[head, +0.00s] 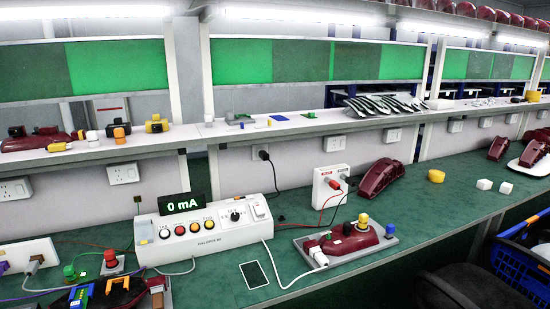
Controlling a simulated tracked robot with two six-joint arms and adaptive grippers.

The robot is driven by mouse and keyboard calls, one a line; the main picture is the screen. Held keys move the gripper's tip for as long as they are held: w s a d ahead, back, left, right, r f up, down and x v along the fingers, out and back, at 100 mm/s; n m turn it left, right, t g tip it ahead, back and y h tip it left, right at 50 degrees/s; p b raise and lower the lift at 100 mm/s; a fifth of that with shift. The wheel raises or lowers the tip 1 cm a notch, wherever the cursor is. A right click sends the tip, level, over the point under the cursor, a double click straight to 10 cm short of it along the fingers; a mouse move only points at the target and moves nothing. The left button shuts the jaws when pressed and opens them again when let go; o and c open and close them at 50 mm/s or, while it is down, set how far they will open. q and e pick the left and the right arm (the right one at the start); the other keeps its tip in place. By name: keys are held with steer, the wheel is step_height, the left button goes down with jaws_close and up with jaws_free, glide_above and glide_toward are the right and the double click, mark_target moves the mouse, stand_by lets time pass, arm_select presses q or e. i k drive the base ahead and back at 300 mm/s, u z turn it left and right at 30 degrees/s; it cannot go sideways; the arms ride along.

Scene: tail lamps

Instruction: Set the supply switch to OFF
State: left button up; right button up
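A white supply box (205,236) stands on the green bench, left of centre. A white switch (260,209) is at the box's right end. The labels are too small to read, so I cannot tell which control is the supply switch or its setting. Neither of my grippers is in view.
A red tail lamp (350,238) sits on a grey plate right of the box. A dark card (254,275) lies in front. Cables cross the bench. A black chair (460,290) and blue basket (522,265) are at lower right.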

mark_target(259, 210)
steer(key=u, duration=0.05)
steer(key=k, duration=0.65)
steer(key=z, duration=0.15)
steer(key=i, duration=0.55)
steer(key=z, duration=0.55)
steer(key=i, duration=1.45)
steer(key=u, duration=0.35)
